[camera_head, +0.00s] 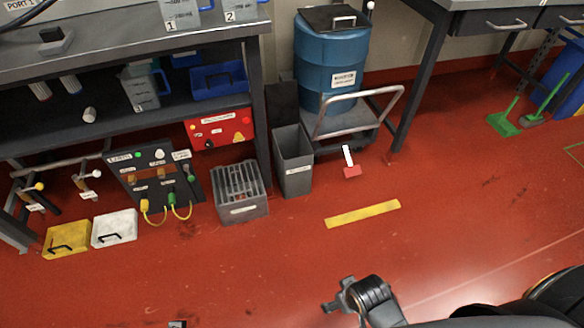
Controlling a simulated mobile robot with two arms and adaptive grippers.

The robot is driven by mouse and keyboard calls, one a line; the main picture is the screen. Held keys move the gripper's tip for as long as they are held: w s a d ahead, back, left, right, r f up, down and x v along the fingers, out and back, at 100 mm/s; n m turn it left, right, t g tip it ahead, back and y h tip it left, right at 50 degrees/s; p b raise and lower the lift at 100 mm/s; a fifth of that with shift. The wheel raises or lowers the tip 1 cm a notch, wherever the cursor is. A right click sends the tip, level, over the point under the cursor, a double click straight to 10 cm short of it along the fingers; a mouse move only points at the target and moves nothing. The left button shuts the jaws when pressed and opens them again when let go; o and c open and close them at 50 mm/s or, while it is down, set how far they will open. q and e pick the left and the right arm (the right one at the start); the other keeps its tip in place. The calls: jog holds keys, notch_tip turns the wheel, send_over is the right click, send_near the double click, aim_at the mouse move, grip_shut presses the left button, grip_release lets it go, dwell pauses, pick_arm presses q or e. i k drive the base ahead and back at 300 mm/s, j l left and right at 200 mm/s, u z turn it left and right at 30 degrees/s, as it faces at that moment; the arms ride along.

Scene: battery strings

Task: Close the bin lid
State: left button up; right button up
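A narrow grey bin (293,172) with a white label stands on the red floor, beside the right end of the workbench. Its top is open and its inside shows. A dark panel (283,104), which looks like its lid, stands upright at the bin's back edge. My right arm comes in from the lower right, and its gripper end (340,299) is over the floor, well in front of the bin and apart from it. I cannot make out its fingers clearly. Only a small dark piece shows at the bottom edge left of centre; I cannot identify it as my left gripper.
A grey slatted crate (241,208) stands left of the bin. A cart (350,122) with a blue drum (331,62) stands to the right. A red-and-white item (351,170) and a yellow strip (363,214) lie on the floor. The floor in front is otherwise mostly clear.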

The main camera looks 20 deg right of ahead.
aim_at(282, 97)
jog(key=i+l+u, duration=0.55)
jog(key=i+l, duration=0.15)
jog(key=l, duration=0.15)
jog(key=i+l+u, duration=0.3)
jog(key=l, duration=0.2)
